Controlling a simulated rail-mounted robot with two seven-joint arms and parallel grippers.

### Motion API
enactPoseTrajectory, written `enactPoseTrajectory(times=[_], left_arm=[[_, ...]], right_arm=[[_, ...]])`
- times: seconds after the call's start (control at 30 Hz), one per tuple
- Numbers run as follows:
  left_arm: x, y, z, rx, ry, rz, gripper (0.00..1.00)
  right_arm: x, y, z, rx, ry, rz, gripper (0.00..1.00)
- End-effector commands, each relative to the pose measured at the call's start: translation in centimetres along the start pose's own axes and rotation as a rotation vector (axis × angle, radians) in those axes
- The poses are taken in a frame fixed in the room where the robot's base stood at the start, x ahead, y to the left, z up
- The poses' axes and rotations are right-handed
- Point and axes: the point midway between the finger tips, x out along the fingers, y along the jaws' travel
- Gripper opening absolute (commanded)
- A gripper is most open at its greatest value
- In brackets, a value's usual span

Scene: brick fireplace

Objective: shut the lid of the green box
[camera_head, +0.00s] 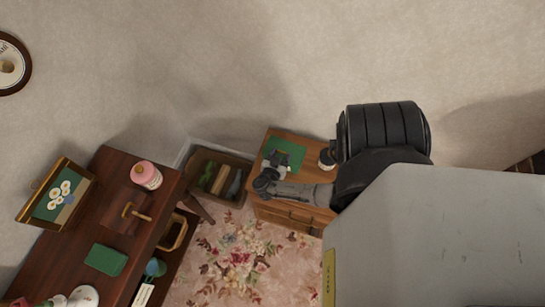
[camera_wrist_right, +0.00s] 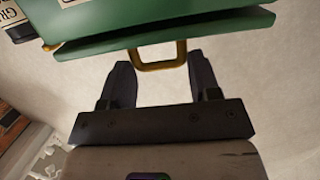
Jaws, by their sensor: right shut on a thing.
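The green box (camera_head: 284,150) sits on top of a wooden cabinet in the head view, partly covered by my right gripper. In the right wrist view the green box (camera_wrist_right: 165,18) fills the top, with a brass-coloured handle (camera_wrist_right: 160,66) on its near edge. A dark gap runs between two green edges there; how far the lid stands open I cannot tell. My right gripper (camera_head: 276,161) is at the box's near side. In the right wrist view its fingers (camera_wrist_right: 161,78) are on either side of the handle, shut on it. My left gripper is not in view.
A dark desk (camera_head: 160,205) holds a pink jar (camera_head: 146,175), a picture frame (camera_head: 58,194) and a flat green object (camera_head: 105,259). Flowered carpet is clear between.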

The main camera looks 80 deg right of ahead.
Motion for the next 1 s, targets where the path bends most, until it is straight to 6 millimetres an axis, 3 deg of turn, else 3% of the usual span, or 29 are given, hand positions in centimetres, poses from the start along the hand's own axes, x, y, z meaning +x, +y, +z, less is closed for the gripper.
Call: enactPoseTrajectory(times=[0.03, 0.67, 0.7, 0.83, 1.0], left_arm=[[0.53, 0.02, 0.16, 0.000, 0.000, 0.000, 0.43], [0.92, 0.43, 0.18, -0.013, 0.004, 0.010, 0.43], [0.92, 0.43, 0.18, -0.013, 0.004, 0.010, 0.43], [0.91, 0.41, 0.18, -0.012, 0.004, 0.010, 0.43], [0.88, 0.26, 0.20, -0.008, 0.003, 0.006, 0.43]], right_arm=[[0.04, 0.32, 0.71, -0.003, -0.010, 0.004, 0.14], [0.19, 0.81, 1.05, -0.007, -0.017, 0.014, 0.13], [0.19, 0.81, 1.06, -0.007, -0.017, 0.013, 0.58], [0.22, 0.77, 0.96, -0.005, -0.014, 0.014, 0.69], [0.26, 0.71, 0.81, -0.003, -0.011, 0.014, 0.69]])
